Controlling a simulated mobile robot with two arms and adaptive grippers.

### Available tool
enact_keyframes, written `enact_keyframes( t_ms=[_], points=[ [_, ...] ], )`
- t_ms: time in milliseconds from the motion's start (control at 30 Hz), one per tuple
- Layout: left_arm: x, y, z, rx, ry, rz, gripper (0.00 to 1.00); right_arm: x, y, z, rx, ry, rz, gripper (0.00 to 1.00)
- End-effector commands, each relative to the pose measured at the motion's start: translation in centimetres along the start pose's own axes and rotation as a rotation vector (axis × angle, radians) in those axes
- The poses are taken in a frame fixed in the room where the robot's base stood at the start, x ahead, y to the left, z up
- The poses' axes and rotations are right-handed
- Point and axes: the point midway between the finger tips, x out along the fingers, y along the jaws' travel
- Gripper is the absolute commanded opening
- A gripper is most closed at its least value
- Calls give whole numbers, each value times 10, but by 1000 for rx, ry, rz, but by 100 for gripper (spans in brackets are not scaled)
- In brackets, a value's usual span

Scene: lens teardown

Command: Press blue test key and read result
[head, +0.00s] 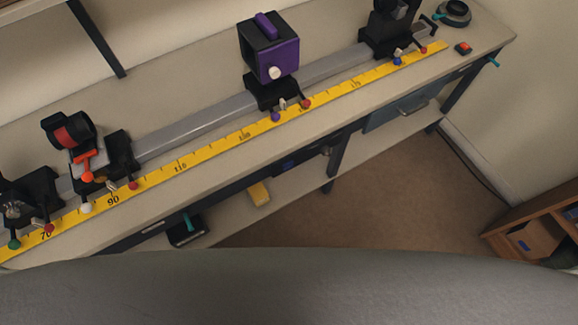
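No gripper of mine is in the head view. I cannot make out a key that is clearly the blue test key, nor any readable result. Small blue parts show: a blue knob (397,61) at the foot of the far right black carriage (388,35), and a blue-violet knob (275,116) under the purple and black box (270,52). A dark blue patch (286,163) shows below the bench top's front edge. A small black block with a red top (463,48) sits near the bench's right end.
A long bench (230,165) carries a grey rail (195,125) and a yellow scale (215,148). Two more carriages stand at the left, one with a red-banded lens (70,132). A yellow block (259,194) lies on the lower shelf. A wooden cabinet (540,215) stands right; brown floor between is clear.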

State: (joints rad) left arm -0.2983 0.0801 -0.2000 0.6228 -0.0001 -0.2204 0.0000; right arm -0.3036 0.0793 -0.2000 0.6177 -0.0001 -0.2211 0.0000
Motion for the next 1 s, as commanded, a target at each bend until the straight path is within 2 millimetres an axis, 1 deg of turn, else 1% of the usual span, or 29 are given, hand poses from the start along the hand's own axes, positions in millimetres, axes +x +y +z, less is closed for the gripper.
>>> enact_keyframes(
  t_ms=[33,133,267,567,1000],
  points=[
    [0,-1,-6,0,10,-1,0,0,1,-4,0,7,1,0],
    [0,-2,-11,0,18,-2,0,0,1,-9,0,15,2,0],
    [0,-1,-8,0,13,-2,0,0,2,-10,0,16,2,0],
    [0,1,6,0,-9,1,0,0,1,-7,0,11,2,0],
    [0,1,5,0,-8,1,0,0,1,-3,0,5,1,0]
  ],
)
